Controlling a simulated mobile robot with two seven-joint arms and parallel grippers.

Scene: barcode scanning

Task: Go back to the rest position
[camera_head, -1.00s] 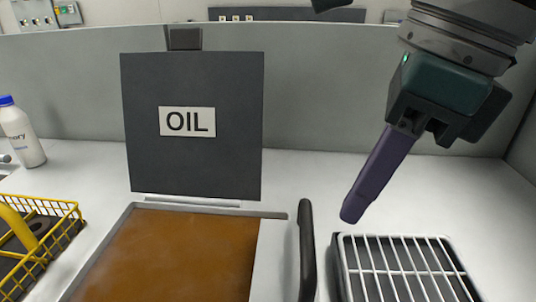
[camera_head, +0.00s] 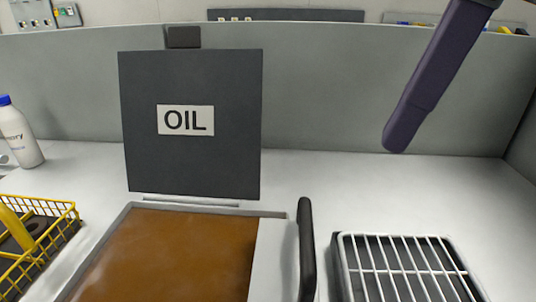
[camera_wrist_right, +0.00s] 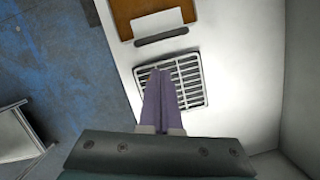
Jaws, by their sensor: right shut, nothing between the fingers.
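My right gripper (camera_head: 396,148) hangs in the upper right of the head view, with only its long purple fingers showing. The fingers are shut together with nothing between them, clear above the counter and up in front of the grey back panel. In the right wrist view the purple fingers (camera_wrist_right: 162,75) lie side by side, pointing toward the white wire rack (camera_wrist_right: 188,78) below. My left gripper is not in view.
The wire rack (camera_head: 405,262) sits at the lower right. An oil fryer (camera_head: 170,255) with a black handle (camera_head: 306,250) and an upright OIL lid (camera_head: 190,90) is left of it. A yellow basket (camera_head: 60,212) and a white bottle (camera_head: 20,138) stand at the left. The counter's right side is clear.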

